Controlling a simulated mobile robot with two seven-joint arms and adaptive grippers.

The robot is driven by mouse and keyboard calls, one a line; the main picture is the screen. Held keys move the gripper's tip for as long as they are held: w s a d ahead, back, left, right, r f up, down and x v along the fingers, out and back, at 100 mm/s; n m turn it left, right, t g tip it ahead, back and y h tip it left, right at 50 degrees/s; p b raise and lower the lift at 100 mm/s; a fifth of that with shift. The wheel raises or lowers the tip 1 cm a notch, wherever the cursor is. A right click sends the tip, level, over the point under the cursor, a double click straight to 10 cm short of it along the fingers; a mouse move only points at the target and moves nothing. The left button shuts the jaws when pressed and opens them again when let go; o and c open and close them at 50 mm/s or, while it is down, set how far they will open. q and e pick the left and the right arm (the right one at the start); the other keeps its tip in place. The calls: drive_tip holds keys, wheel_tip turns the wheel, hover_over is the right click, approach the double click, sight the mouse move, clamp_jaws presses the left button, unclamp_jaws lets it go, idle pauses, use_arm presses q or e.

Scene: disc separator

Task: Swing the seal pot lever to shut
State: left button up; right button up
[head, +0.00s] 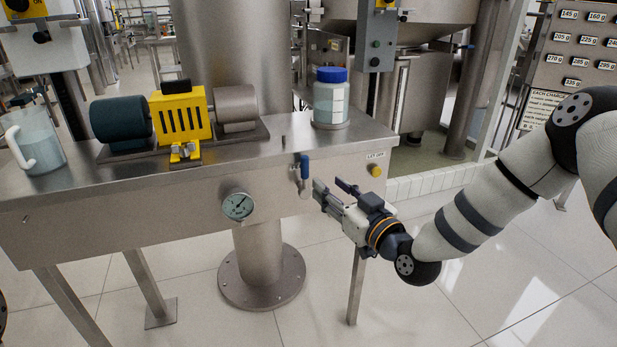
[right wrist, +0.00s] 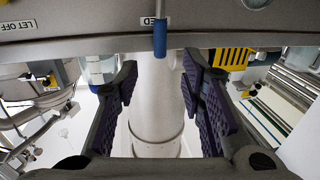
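The seal pot lever has a blue handle (head: 304,166) and sits on the front face of the steel bench, above and right of the gauge. Its handle stands about upright over a small metal valve body (head: 299,184). In the right wrist view the blue handle (right wrist: 160,38) is at the top middle, beyond the fingertips and between their lines. My right gripper (head: 332,187) is open and empty, just right of the lever and apart from it. In the right wrist view its two fingers (right wrist: 160,75) are spread wide. My left gripper is not in view.
A round gauge (head: 237,206) is left of the lever, and a yellow knob (head: 375,171) under a "LET OFF" label is right of it. A blue-lidded jar (head: 331,97), a yellow motor unit (head: 181,115) and a clear jug (head: 36,142) stand on the bench (head: 240,152).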

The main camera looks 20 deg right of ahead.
sight(307, 169)
drive_tip(key=x, duration=0.3)
drive_tip(key=b+x, duration=0.1)
drive_tip(key=x, duration=0.2)
drive_tip(key=f+x, duration=0.1)
drive_tip(key=x, duration=0.2)
drive_tip(key=shift+w+a, duration=0.1)
drive_tip(key=shift+w, duration=0.15)
drive_tip(key=shift+w+a+r, duration=0.1)
drive_tip(key=shift+w+r, duration=0.05)
drive_tip(key=shift+w, duration=0.2)
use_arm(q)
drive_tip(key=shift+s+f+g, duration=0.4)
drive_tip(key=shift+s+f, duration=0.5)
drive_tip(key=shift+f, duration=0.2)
use_arm(e)
clamp_jaws()
